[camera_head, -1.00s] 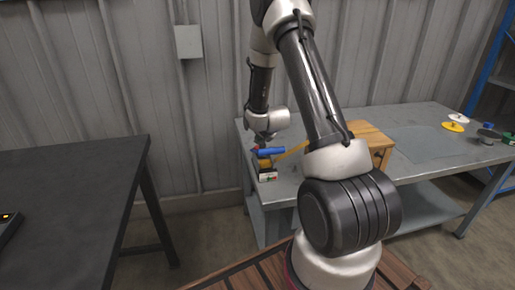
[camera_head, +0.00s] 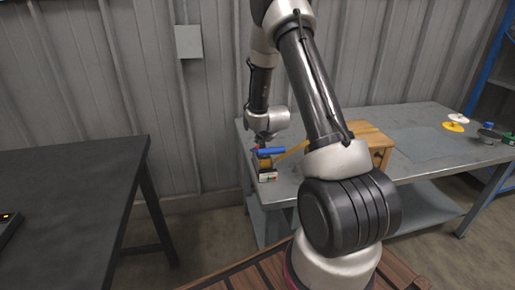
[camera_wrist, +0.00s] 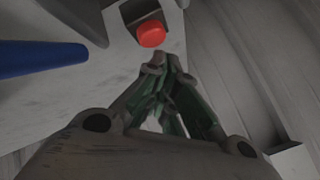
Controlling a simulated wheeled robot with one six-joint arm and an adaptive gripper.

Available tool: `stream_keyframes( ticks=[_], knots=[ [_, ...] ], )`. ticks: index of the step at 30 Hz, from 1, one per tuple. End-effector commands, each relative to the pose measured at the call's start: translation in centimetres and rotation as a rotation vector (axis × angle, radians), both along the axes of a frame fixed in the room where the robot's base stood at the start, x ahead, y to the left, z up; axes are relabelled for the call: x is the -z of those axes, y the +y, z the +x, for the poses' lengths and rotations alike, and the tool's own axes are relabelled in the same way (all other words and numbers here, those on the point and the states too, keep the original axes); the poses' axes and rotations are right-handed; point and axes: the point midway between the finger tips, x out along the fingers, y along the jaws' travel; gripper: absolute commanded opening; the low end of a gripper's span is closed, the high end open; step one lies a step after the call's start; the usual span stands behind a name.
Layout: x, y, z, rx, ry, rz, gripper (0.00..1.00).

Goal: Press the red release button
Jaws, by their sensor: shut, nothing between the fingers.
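The red release button (camera_wrist: 151,33) is a round red cap in a dark recess on a light grey housing (camera_wrist: 120,50) in the wrist view. My gripper (camera_wrist: 158,62) is shut and empty. Its fingertips show just below the button in that picture. I cannot tell whether they touch it. In the head view my gripper (camera_head: 262,139) points down over the left end of the grey workbench (camera_head: 415,150), and I cannot make the button out clearly there.
A blue cylinder (camera_head: 270,152) lies close by my gripper, and a blue bar (camera_wrist: 40,58) shows in the wrist view. A small white box (camera_head: 268,177) and a wooden box (camera_head: 368,137) stand on the bench. A dark table (camera_head: 70,190) is at left.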

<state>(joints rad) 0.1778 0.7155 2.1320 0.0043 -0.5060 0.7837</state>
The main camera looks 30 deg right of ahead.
Motion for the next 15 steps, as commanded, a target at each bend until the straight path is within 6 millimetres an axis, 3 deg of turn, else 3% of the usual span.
stream_keyframes(
  ticks=[15],
  knots=[
    [0.65, 0.01, -0.04, 0.000, 0.001, 0.000, 0.00]
  ],
)
